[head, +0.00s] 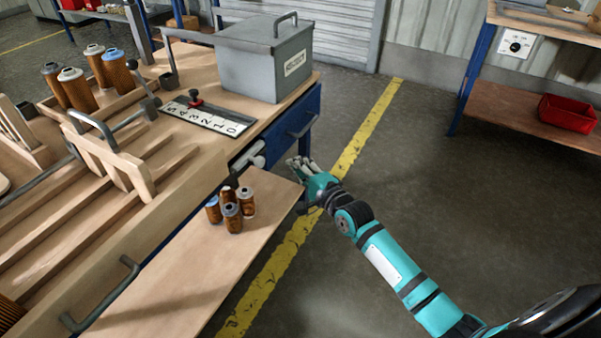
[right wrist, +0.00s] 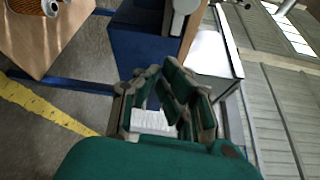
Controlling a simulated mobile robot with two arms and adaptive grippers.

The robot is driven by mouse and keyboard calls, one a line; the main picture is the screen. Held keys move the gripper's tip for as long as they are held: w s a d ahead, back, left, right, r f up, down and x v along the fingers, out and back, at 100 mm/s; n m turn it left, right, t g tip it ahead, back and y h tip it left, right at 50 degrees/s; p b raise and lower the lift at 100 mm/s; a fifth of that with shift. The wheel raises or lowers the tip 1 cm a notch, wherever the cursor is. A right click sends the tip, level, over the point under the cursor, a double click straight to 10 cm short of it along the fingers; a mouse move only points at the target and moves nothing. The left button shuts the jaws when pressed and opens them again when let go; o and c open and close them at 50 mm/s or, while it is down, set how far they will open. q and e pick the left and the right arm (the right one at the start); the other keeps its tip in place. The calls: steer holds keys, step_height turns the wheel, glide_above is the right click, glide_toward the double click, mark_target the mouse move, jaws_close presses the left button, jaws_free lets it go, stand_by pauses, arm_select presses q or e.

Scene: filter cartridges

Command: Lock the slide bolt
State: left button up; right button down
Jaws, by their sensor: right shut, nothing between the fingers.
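What looks like the slide bolt is a pale grey bar with a rounded end (head: 249,159) on the bench's front side, below the worktop and left of the blue drawer. A grey-white fitting, probably the same part, also shows at the top of the right wrist view (right wrist: 181,17). I cannot tell the bolt's position. My right gripper (head: 299,167) is just right of it, past the corner of the pulled-out board, apart from it. Its fingers are shut and empty; they also show in the right wrist view (right wrist: 165,100). My left gripper is not in view.
Several brown filter cartridges (head: 232,217) stand on the pulled-out wooden board (head: 185,290). A grey lidded box (head: 262,70) and a numbered scale with a red knob (head: 215,118) are on the worktop. A blue drawer (head: 290,130) has a grey handle.

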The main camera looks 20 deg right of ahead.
mark_target(253, 160)
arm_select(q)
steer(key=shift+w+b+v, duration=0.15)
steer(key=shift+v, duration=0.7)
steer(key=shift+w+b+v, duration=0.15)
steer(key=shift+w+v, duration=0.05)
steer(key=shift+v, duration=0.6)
arm_select(e)
steer(key=shift+w+a+r, duration=0.1)
steer(key=shift+w+a, duration=0.8)
steer(key=shift+a, duration=0.25)
steer(key=shift+w+a+r, duration=0.1)
steer(key=shift+w+a, duration=0.75)
steer(key=shift+a, duration=0.25)
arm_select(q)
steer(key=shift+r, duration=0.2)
arm_select(e)
steer(key=shift+a, duration=0.1)
arm_select(q)
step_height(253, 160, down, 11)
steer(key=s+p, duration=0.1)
steer(key=p, duration=0.2)
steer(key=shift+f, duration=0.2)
arm_select(e)
steer(key=shift+s+a, duration=0.75)
steer(key=shift+a, duration=0.15)
steer(key=shift+s+a, duration=0.7)
steer(key=shift+a, duration=0.2)
steer(key=shift+f, duration=0.1)
